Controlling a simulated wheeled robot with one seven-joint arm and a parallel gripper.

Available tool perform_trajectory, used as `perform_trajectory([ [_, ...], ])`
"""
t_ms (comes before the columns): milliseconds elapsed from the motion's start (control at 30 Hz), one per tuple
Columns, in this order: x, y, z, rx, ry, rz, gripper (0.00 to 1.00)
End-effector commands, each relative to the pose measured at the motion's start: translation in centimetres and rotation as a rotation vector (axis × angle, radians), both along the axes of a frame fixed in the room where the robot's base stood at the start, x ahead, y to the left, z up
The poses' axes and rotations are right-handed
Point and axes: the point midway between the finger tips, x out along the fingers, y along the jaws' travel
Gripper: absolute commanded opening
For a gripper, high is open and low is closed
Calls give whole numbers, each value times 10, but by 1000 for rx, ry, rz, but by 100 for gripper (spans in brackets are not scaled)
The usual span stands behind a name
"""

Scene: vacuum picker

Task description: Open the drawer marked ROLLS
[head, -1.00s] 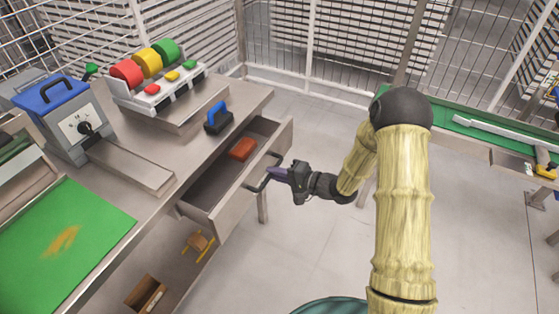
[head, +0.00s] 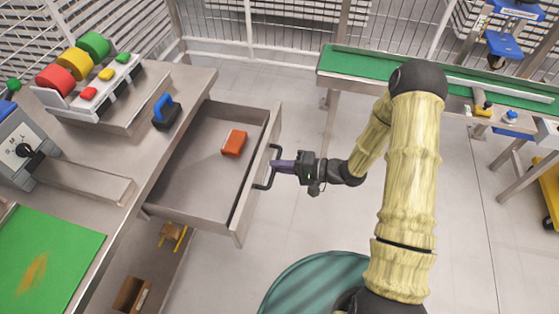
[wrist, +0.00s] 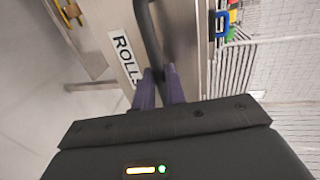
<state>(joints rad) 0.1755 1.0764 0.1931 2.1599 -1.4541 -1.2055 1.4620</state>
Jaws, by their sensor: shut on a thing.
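The drawer (head: 197,190) under the steel bench is pulled well out, and its inside shows in the head view. An orange-red block (head: 234,143) lies in it. The drawer's dark bar handle (head: 266,180) stands off its front. My gripper (head: 277,167) is at the handle, its purple fingers shut on the bar. In the wrist view the fingers (wrist: 160,84) close around the dark handle bar (wrist: 150,35). A white label reading ROLLS (wrist: 125,60) is on the drawer front beside it; the fingers hide its last part.
The bench (head: 190,95) carries red, yellow and green rolls (head: 76,62), a blue-handled tool (head: 165,111) and a green mat (head: 50,258). A green-topped table (head: 350,65) stands at the back right. The floor (head: 300,115) right of the drawer is clear.

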Motion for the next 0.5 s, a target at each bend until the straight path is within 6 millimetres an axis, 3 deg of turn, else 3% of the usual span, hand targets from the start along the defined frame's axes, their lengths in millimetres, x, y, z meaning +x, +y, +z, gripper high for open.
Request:
perform_trajectory([
  [333,0,-1,0,-1,-1,-1,0],
  [367,0,-1,0,-1,-1,-1,18],
  [400,0,-1,0,-1,-1,-1,26],
  [433,0,-1,0,-1,-1,-1,32],
  [500,0,-1,0,-1,0,-1,34],
])
